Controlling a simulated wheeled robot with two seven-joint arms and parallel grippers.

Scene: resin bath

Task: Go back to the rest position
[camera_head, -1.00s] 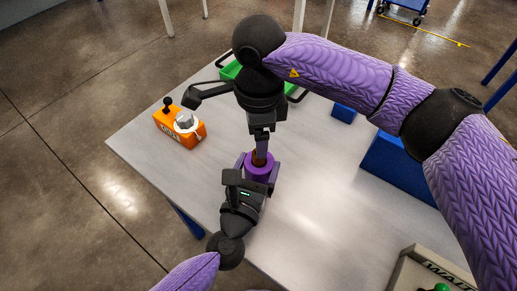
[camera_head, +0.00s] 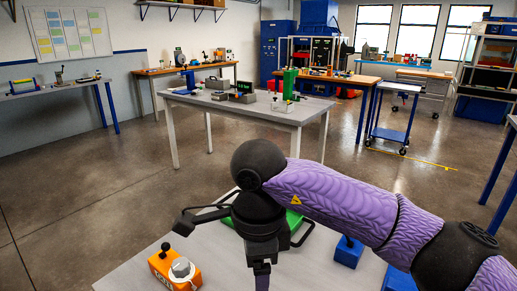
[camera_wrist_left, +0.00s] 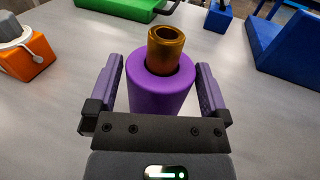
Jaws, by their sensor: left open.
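In the left wrist view, a purple cylinder (camera_wrist_left: 160,95) stands upright on the grey table with a bronze tube (camera_wrist_left: 165,58) rising out of its top opening. My left gripper (camera_wrist_left: 160,68) is open, one finger on each side of the purple cylinder.
An orange box (camera_head: 175,271) with a black knob stands left on the table (camera_head: 320,278). Open floor lies beyond, before another workbench (camera_head: 300,115).

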